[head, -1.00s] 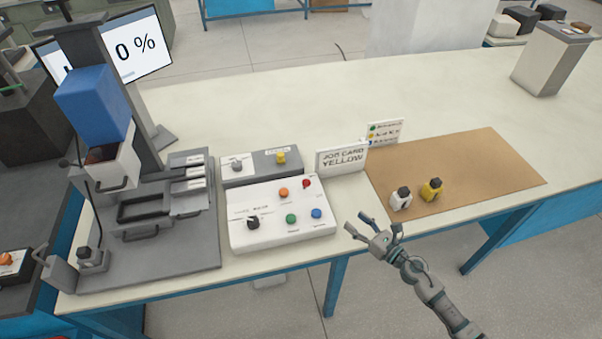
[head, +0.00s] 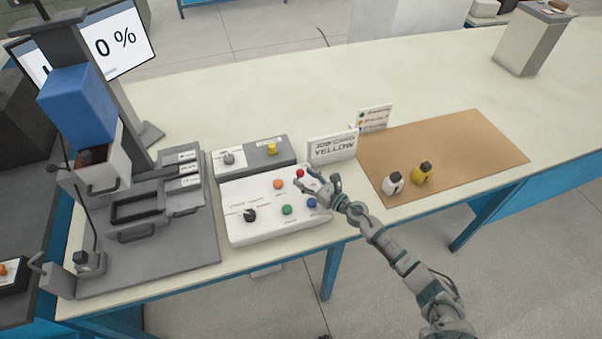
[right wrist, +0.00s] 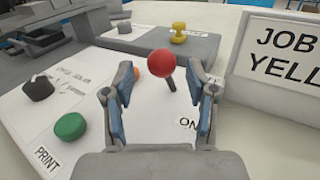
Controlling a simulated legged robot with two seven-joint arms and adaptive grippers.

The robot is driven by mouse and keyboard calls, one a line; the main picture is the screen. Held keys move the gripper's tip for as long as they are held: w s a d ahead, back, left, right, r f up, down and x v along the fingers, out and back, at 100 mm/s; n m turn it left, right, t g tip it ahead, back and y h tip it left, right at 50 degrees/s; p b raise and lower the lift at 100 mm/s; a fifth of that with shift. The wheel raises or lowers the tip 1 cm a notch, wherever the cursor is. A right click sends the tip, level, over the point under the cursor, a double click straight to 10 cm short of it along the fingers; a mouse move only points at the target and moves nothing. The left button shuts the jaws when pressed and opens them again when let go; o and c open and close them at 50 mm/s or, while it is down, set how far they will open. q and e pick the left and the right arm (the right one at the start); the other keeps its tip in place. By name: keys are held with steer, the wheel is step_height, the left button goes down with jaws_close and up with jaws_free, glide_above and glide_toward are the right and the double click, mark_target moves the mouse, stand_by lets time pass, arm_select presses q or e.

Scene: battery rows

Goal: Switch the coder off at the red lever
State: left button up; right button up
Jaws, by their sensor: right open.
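The red lever (head: 300,174) is a red ball on a short dark stem at the back right of the white control panel (head: 240,236). In the right wrist view the red ball (right wrist: 161,63) stands between and beyond my fingers, its stem leaning, with the letters "ON" on the panel in front of it. My right gripper (head: 318,183) is open and empty over the panel's right side, just short of the lever. In the right wrist view its two fingers (right wrist: 162,100) stand apart on both sides of the lever. I see no contact. My left gripper is not in view.
Green (head: 287,210), orange (head: 278,184) and blue (head: 311,202) buttons and a black knob (head: 250,215) sit on the same panel. A grey box with a yellow knob (head: 271,149) stands behind. The job card (head: 331,148) reading YELLOW stands close behind the lever.

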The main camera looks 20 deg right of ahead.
steer(key=shift+w+a+r, duration=0.1)
steer(key=shift+w+a, duration=0.8)
steer(key=shift+a, duration=0.05)
steer(key=shift+w, duration=0.2)
steer(key=shift+w+d+f, duration=0.15)
steer(key=shift+d+f, duration=0.05)
steer(key=shift+d, duration=0.45)
steer(key=shift+a+r, duration=0.15)
steer(key=shift+a, duration=0.3)
jaws_close()
